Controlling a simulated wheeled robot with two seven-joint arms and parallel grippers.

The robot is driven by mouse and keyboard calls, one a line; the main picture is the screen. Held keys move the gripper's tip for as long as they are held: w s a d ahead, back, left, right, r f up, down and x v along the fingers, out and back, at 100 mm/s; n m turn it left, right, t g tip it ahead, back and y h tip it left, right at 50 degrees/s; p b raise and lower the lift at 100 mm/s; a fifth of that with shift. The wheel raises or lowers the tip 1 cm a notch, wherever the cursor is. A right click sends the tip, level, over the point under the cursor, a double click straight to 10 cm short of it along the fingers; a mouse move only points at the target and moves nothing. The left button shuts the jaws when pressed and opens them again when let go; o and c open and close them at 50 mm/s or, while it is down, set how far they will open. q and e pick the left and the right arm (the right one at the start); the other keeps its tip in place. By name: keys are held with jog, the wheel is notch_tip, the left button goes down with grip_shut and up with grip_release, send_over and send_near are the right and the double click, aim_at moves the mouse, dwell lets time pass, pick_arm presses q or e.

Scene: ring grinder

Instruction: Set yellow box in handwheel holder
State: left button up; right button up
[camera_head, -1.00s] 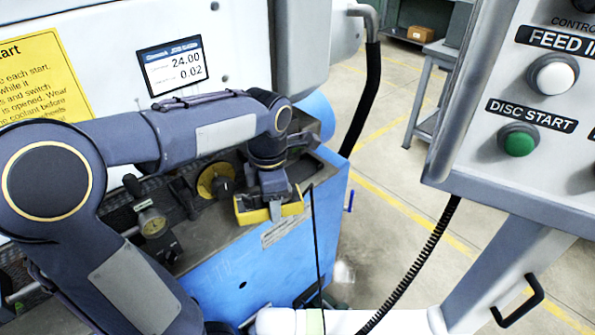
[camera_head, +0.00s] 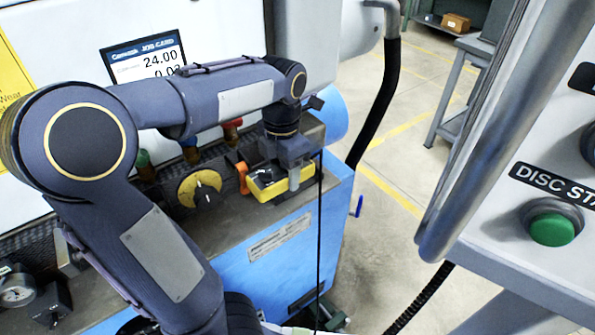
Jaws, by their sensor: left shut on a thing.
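The yellow box (camera_head: 264,192), with a dark top, is at the right end of the grinder's ledge, close to the blue front's top edge. My left gripper (camera_head: 292,178) points down and is shut on the box, covering part of it. I cannot tell whether the box touches the ledge. A yellow disc with a black knob (camera_head: 199,188) is on the ledge left of the box. I cannot clearly make out the handwheel holder; the arm and gripper hide part of that area. My right gripper is out of view.
An orange part (camera_head: 242,177) stands just left of the box. Red, blue and green knobs line the back of the ledge. A black hose (camera_head: 380,100) hangs to the right. A control panel with a green button (camera_head: 551,229) fills the right side.

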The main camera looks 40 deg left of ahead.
pick_arm(q)
jog(key=w+a+f, duration=0.1)
jog(key=w+f, duration=0.1)
jog(key=w, duration=0.1)
jog(key=w+a+f, duration=0.2)
jog(key=w+f, duration=0.1)
jog(key=w+a+f, duration=0.2)
jog(key=w+f, duration=0.1)
jog(key=shift+w+f, duration=0.2)
jog(key=shift+w, duration=0.1)
jog(key=shift+w+f, duration=0.1)
jog(key=shift+f, duration=1.5)
jog(key=shift+f, duration=0.1)
jog(key=shift+f, duration=0.15)
jog(key=o, duration=1.4)
